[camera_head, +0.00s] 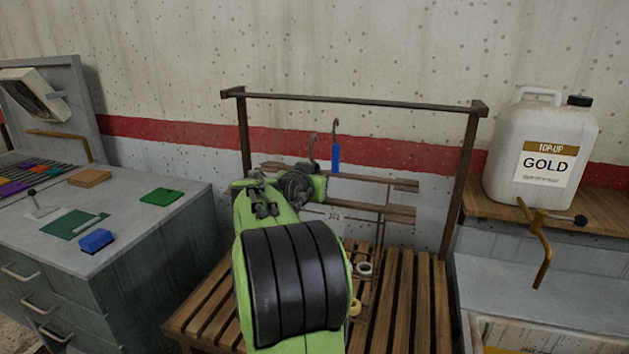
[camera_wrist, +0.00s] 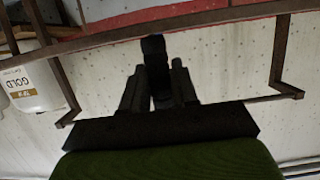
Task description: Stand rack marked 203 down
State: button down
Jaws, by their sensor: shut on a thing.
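The rack (camera_head: 398,210) is a dark frame of horizontal bars and thin rods, with a small white tag reading 203 (camera_head: 334,216). Two hooks rise from its top, one with a blue sleeve (camera_head: 336,157). Both hook tips show below the overhead rail (camera_head: 360,101), apart from it in the picture. My gripper (camera_head: 312,180) is at the rack's upper left, shut on its dark grip. In the wrist view my gripper (camera_wrist: 158,85) shows its fingers around a dark piece. My arm hides the rack's lower left. Whether its foot touches the slatted bench (camera_head: 410,300) is unclear.
The rail's posts (camera_head: 460,185) stand at both sides. Slats right of the rack are bare. A white ring (camera_head: 364,268) and a yellowish ring (camera_head: 355,307) show low by the rack. A gold top-up jug (camera_head: 540,150) stands right; a grey cabinet (camera_head: 150,215) stands left.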

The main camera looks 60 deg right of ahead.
jog(key=shift+r, duration=0.15)
jog(key=shift+f, duration=0.3)
dwell(0.3)
grip_release()
jog(key=shift+f, duration=0.1)
dwell(0.3)
dwell(0.7)
jog(key=s+a+b, duration=0.2)
jog(key=a+b, duration=0.3)
jog(key=a, duration=0.6)
jog(key=shift+a+b, duration=0.25)
jog(key=shift+b, duration=0.1)
dwell(0.7)
jog(key=shift+w, duration=0.1)
dwell(0.4)
